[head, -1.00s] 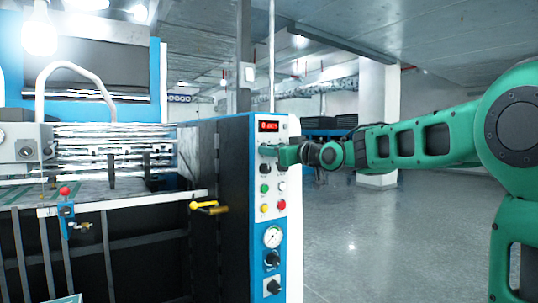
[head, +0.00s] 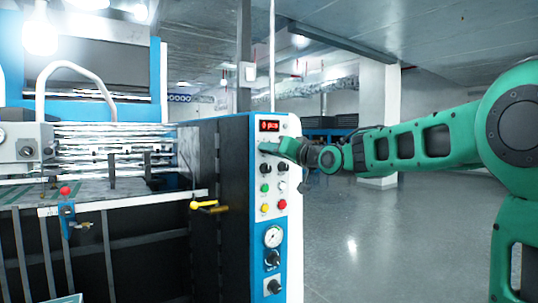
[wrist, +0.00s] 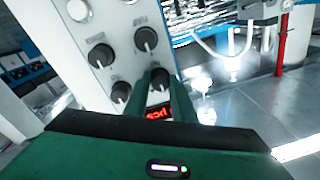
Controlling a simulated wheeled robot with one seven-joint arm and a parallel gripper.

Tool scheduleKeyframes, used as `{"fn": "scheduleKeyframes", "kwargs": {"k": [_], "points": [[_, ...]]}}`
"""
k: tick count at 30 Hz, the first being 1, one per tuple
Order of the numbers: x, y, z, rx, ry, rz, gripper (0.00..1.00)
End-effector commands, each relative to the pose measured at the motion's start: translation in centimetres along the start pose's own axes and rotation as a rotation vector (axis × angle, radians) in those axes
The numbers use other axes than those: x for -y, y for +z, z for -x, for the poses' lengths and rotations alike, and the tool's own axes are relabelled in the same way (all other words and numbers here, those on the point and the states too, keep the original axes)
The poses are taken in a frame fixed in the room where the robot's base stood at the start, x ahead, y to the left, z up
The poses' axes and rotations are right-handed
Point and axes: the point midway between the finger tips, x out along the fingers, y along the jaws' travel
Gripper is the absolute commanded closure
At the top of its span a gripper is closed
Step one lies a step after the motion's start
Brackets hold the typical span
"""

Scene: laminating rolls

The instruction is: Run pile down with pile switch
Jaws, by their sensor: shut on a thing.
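The control panel (head: 283,225) is the white and blue front of a machine cabinet, with a red-lit display (head: 270,126) at its top. My gripper (head: 268,148) is at the panel just below the display and covers the upper row of knobs there. In the wrist view, the panel appears upside down. My gripper's two fingers (wrist: 161,88) are shut on a dark knob (wrist: 160,77), the one at the panel's upper left. I take it as the pile switch, but its label is unreadable. Another knob (wrist: 120,92) sits beside it. The fingers partly hide the display.
Below are two more dark knobs (wrist: 145,39) and green, white, yellow and red (head: 283,204) buttons, then a gauge (head: 273,236). A yellow-handled lever (head: 204,205) juts out left of the cabinet. The floor (head: 370,245) to the right is clear.

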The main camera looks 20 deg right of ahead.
Motion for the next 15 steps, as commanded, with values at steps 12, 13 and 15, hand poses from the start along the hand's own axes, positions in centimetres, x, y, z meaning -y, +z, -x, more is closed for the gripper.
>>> {"fn": "scheduleKeyframes", "kwargs": {"k": [12, 13, 15], "points": [[-0.20, -0.03, 0.03, -0.001, 0.004, -0.008, 0.99], [-0.21, -0.04, 0.04, -0.001, 0.004, -0.008, 0.74], [-0.20, -0.04, 0.03, -0.001, 0.004, -0.008, 0.58]]}}
